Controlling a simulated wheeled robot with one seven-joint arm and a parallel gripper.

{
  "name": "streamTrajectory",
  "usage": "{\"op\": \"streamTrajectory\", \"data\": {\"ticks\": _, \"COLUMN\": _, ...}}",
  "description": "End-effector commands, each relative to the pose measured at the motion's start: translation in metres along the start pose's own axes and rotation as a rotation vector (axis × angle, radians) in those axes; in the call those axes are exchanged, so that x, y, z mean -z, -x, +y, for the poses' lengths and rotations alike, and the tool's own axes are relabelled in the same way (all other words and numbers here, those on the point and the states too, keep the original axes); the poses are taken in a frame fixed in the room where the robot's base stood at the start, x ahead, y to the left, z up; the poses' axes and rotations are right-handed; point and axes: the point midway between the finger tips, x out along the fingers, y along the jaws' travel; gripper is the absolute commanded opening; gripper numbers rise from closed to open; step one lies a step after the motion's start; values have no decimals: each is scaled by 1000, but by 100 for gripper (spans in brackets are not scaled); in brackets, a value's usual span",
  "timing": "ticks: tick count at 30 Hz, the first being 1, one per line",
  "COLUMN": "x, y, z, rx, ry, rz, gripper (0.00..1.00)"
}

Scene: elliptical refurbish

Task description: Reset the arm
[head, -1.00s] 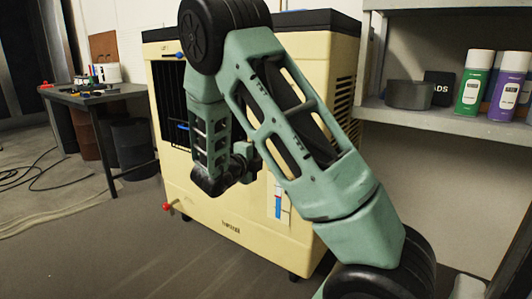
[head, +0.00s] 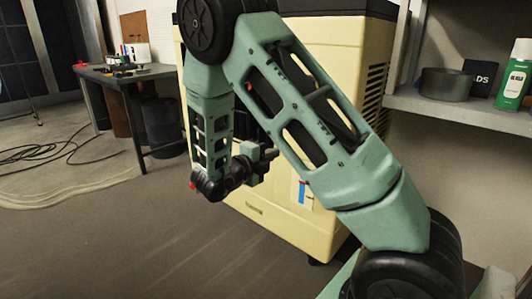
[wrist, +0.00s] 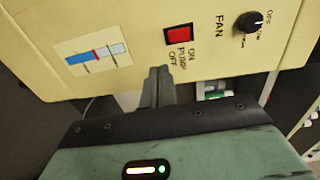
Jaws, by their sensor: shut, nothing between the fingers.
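My arm is bent in front of the cream cooler cabinet (head: 335,75) in the head view, and it covers much of the cabinet. My gripper (head: 270,154) is small and partly dark there, low beside the cabinet's face. In the wrist view my gripper (wrist: 159,72) has its fingers together with nothing between them. They point at the cream panel, just below the red pump switch (wrist: 178,35) in the picture. I cannot tell whether they touch the panel. The fan knob (wrist: 254,21) is to the right and a blue-and-red gauge (wrist: 92,54) to the left.
A work table (head: 128,76) with small items stands at the back left. Black cables (head: 60,150) lie on the floor at left. A grey shelf (head: 455,112) at right holds a dark round tin (head: 447,83) and a green spray can (head: 514,78). The left foreground floor is clear.

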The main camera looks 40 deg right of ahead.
Motion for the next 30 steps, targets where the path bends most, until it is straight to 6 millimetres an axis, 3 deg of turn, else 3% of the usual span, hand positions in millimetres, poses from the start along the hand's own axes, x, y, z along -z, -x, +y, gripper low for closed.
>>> {"op": "streamTrajectory", "data": {"ticks": 9, "x": -2, "y": 1, "z": 0, "rx": -9, "ry": 4, "rz": -12, "gripper": 0}}
{"op": "streamTrajectory", "data": {"ticks": 14, "x": -33, "y": 28, "z": 11, "rx": -145, "ry": 93, "rz": -207, "gripper": 0}}
{"op": "streamTrajectory", "data": {"ticks": 17, "x": -67, "y": 77, "z": 24, "rx": -282, "ry": 238, "rz": -481, "gripper": 0}}
{"op": "streamTrajectory", "data": {"ticks": 18, "x": -79, "y": 104, "z": 28, "rx": -327, "ry": 313, "rz": -613, "gripper": 0}}
{"op": "streamTrajectory", "data": {"ticks": 22, "x": -92, "y": 197, "z": 35, "rx": -401, "ry": 576, "rz": -1035, "gripper": 0}}
{"op": "streamTrajectory", "data": {"ticks": 26, "x": -70, "y": 289, "z": 36, "rx": -370, "ry": 868, "rz": -1446, "gripper": 0}}
{"op": "streamTrajectory", "data": {"ticks": 30, "x": -8, "y": 370, "z": 34, "rx": -208, "ry": 1232, "rz": -1868, "gripper": 0}}
